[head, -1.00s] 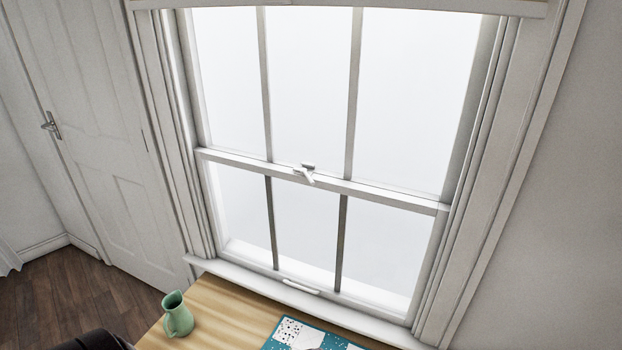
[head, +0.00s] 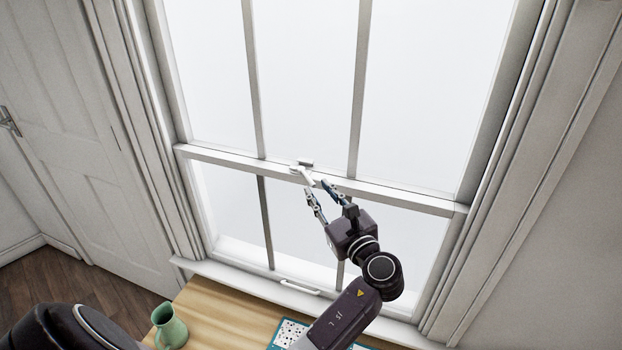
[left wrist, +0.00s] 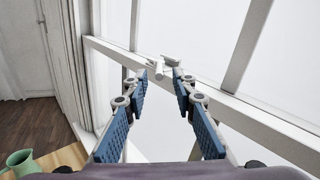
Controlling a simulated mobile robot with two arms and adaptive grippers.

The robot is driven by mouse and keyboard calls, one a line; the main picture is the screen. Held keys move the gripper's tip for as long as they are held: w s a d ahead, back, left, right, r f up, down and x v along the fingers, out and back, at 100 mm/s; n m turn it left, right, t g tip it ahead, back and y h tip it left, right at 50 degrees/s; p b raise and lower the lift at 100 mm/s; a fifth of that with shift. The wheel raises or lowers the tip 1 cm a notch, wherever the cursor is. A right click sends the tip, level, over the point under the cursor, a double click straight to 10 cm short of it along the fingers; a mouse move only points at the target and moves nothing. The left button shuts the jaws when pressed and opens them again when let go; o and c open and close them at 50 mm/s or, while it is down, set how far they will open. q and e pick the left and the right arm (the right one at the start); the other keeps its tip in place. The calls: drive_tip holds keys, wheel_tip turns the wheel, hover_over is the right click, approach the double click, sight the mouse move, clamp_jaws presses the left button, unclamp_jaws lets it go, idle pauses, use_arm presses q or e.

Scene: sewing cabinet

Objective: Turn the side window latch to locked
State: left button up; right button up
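The white window latch (head: 304,169) sits on the middle rail (head: 400,198) of the sash window. Its lever points out from the rail, down and right in the head view. My left gripper (head: 317,188) is open, with its fingertips close to the lever's end. In the left wrist view the latch (left wrist: 170,62) and its lever appear just ahead of and between the two fingertips of my left gripper (left wrist: 166,72). I cannot tell whether the fingers touch the lever. My right gripper is not in view.
A wooden table (head: 222,309) stands below the window with a green jug (head: 170,328) and a teal patterned cloth on it. A white sash handle (head: 300,288) is on the bottom rail. A white door (head: 90,170) is at the left.

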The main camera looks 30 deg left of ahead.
sight(312, 183)
use_arm(q)
drive_tip(key=x, duration=0.3)
drive_tip(key=shift+w+f, duration=0.1)
drive_tip(key=shift+p+x, duration=0.35)
drive_tip(key=shift+x, duration=0.45)
drive_tip(key=shift+f, duration=0.1)
drive_tip(key=shift+a, duration=0.1)
clamp_jaws()
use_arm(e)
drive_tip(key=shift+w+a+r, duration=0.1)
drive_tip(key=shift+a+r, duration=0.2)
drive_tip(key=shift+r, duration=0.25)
